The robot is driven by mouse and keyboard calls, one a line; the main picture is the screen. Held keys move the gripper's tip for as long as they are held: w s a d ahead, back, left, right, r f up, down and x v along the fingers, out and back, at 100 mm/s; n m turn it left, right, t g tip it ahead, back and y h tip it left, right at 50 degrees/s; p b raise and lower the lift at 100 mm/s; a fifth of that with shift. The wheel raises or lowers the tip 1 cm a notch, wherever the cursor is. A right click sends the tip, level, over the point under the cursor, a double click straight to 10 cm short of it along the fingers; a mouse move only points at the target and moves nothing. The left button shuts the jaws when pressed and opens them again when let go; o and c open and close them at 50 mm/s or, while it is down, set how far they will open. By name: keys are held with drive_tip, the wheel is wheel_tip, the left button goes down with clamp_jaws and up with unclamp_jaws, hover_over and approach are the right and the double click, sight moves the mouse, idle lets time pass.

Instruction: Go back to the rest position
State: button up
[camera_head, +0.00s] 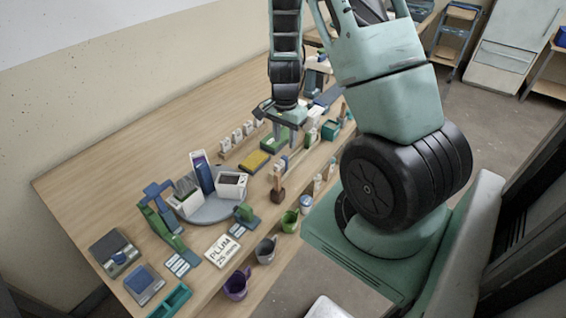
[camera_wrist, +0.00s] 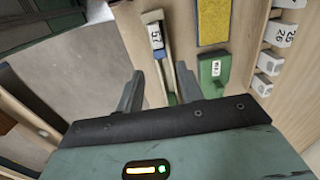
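My gripper (camera_head: 286,136) hangs over the far part of the wooden workbench (camera_head: 110,185), pointing down. In the wrist view my gripper (camera_wrist: 160,90) has its two fingers well apart, with nothing held between them. Below and beyond the fingers is a wooden-framed item with a white tag reading 57 (camera_wrist: 156,36). It appears apart from the fingers. Beside it are a green block with a white label (camera_wrist: 214,70) and a yellow pad (camera_wrist: 213,20).
Purple (camera_head: 236,286), grey (camera_head: 266,250) and green (camera_head: 290,221) buckets line the bench's near side. A round grey stand (camera_head: 212,212) holds boxes and a blue item. A sign reads PLUM (camera_head: 222,249). Small white numbered blocks (camera_wrist: 284,33) stand at right in the wrist view.

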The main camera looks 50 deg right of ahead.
drive_tip(key=shift+f, duration=0.1)
idle(0.3)
drive_tip(key=a+r+n+y, duration=0.1)
drive_tip(key=a+r+n, duration=0.4)
drive_tip(key=a, duration=0.6)
drive_tip(key=a+r+n+y, duration=0.1)
drive_tip(key=a+r+n, duration=0.45)
drive_tip(key=a, duration=0.55)
drive_tip(key=s+a+r+n, duration=0.3)
drive_tip(key=s+a+n, duration=0.4)
drive_tip(key=s, duration=0.1)
drive_tip(key=s+a+r+n+h, duration=0.1)
drive_tip(key=s+a+r+n, duration=0.3)
drive_tip(key=s+a+n, duration=0.3)
drive_tip(key=shift+s+a, duration=0.2)
drive_tip(key=shift+s, duration=0.65)
drive_tip(key=shift+n, duration=0.25)
